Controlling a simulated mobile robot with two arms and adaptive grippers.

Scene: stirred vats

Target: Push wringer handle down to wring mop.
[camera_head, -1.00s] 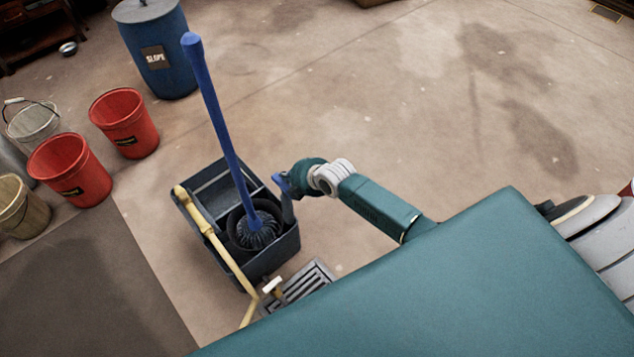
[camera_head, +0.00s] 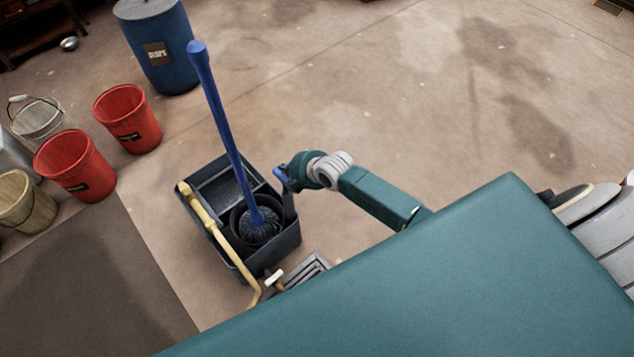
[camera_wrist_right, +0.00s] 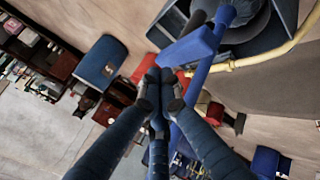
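A dark mop bucket (camera_head: 285,243) stands on the floor in the head view. A blue mop (camera_head: 222,125) leans upright with its head in the round wringer (camera_head: 234,214). The wringer's lever stands up at the bucket's right side, with a blue handle grip (camera_head: 282,180) on top; this grip also shows in the right wrist view (camera_wrist_right: 188,47). My right gripper (camera_head: 289,171) is at the grip; its fingertips (camera_wrist_right: 161,76) are shut together right beside it. Whether they touch it I cannot tell. My left gripper is not in view.
A yellow bar (camera_head: 220,233) runs along the bucket's left side. Red buckets (camera_head: 128,118), a pale bucket (camera_head: 27,203) and a blue barrel (camera_head: 160,50) stand to the left and behind. The floor right of the bucket is clear.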

